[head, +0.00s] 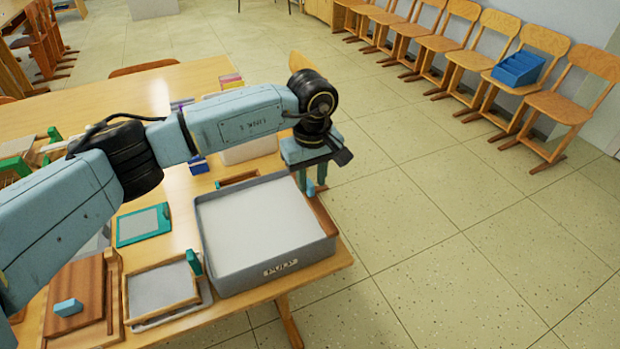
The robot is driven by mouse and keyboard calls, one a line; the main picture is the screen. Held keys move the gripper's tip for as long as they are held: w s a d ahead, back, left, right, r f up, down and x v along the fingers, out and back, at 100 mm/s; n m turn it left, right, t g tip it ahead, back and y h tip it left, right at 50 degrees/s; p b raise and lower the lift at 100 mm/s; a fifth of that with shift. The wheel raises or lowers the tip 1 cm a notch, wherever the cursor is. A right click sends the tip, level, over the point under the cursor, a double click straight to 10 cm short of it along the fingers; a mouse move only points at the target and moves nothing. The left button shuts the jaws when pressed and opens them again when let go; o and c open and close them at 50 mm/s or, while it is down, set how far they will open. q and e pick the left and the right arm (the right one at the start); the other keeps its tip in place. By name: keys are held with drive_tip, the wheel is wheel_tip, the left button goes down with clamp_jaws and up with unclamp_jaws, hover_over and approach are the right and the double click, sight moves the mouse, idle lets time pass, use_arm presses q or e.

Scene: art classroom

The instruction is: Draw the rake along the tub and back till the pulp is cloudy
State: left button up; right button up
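The grey tub (218,258), labelled PULP, stands at the table's right end. The pulp (262,225) in it looks pale, even and smooth. My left gripper (313,186) points down at the tub's back right corner. Its two teal fingers are apart, and I see nothing clearly held between them. A brown wooden strip (322,216) runs along the tub's right wall, just below the fingers. I cannot tell whether it is the rake; no rake teeth show. My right gripper is out of view.
A wooden frame (128,297) with a grey screen and a wooden board (68,330) with a blue handle lie left of the tub. A green-framed screen (143,226) lies behind them. A pale container (250,150) stands behind my arm. Open floor is right.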

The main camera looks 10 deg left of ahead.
sight(311, 181)
use_arm(q)
drive_tip(key=shift+o, duration=0.3)
drive_tip(key=shift+s, duration=0.1)
wheel_tip(311, 181, up, 13)
drive_tip(key=p, duration=0.1)
drive_tip(key=shift+r, duration=0.15)
